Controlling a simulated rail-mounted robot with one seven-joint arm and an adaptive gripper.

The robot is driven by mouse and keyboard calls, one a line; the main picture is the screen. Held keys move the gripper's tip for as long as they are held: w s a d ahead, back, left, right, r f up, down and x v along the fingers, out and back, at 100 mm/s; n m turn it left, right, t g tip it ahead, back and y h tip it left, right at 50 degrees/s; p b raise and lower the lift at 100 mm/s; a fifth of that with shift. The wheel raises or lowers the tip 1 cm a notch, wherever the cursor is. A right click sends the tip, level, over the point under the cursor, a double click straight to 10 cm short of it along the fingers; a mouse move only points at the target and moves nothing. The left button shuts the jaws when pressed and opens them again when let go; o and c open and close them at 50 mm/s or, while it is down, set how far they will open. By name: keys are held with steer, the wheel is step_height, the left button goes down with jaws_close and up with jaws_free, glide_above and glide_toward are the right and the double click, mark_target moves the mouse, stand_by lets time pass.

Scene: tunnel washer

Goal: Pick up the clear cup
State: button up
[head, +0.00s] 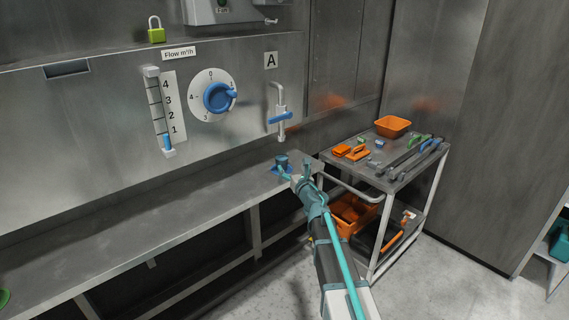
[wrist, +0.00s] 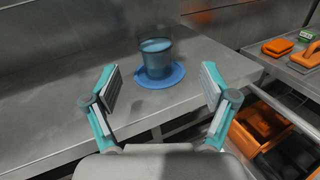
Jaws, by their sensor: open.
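The clear cup (wrist: 155,57) stands upright on a blue saucer-like disc (wrist: 160,78) on the grey bench. It looks see-through, with bluish contents or tint in the wrist view. In the head view the cup (head: 282,161) is small, near the bench's right end, below the pipe tap. My gripper (wrist: 157,90) is open and empty, its two fingers spread wide, with the cup beyond and between them. In the head view my gripper (head: 297,172) is just in front and to the right of the cup, apart from it as far as I can tell.
The grey bench (head: 150,215) is clear to the left of the cup. Behind it is a metal wall with a blue dial (head: 218,97) and a tap (head: 280,117). A trolley (head: 385,182) with an orange bin (head: 393,126) and tools stands close on the right.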

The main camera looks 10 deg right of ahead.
mark_target(284, 158)
steer(key=shift+n, duration=0.5)
steer(key=w, duration=0.2)
steer(key=w+a, duration=0.1)
steer(key=w, duration=0.2)
steer(key=shift+w+a+p, duration=0.15)
steer(key=shift+w+p, duration=0.05)
steer(key=shift+p, duration=0.2)
steer(key=shift+w+a+r+p, duration=0.1)
steer(key=shift+w+a+p, duration=0.1)
steer(key=shift+w, duration=0.65)
steer(key=shift+w+a+f+p, duration=0.15)
steer(key=shift+w+p, duration=0.1)
steer(key=shift+w, duration=0.65)
steer(key=shift+w+a+r+p, duration=0.15)
steer(key=shift+w+a+p, duration=0.05)
steer(key=shift+w, duration=0.65)
steer(key=c, duration=1.3)
steer(key=shift+c, duration=0.3)
steer(key=shift+r, duration=0.1)
